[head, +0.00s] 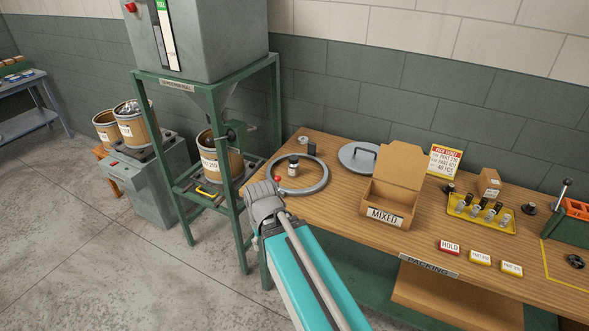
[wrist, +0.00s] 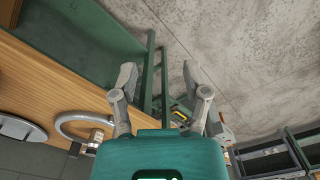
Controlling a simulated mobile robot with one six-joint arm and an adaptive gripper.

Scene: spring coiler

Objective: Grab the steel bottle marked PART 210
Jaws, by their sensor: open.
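A small steel-coloured bottle (head: 293,166) with a dark top and a pale label stands on the wooden bench, within the outline of a grey ring (head: 323,178). Its label is too small to read. Several small dark and pale bottles (head: 484,211) stand in a yellow tray (head: 508,227) farther right; I cannot read any marking on them. My gripper (wrist: 160,96) is open and empty in the wrist view, its fingers spread above the bench edge and floor. In the head view my arm reaches to the bench's left end, and the fingertips are hidden.
An open cardboard box marked MIXED (head: 390,217) and a grey lid (head: 358,157) stand right of the ring. A green-framed hopper machine (head: 205,110) is close on the left. HOLD (head: 450,247) and yellow signs line the front. Bare wood lies between ring and box.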

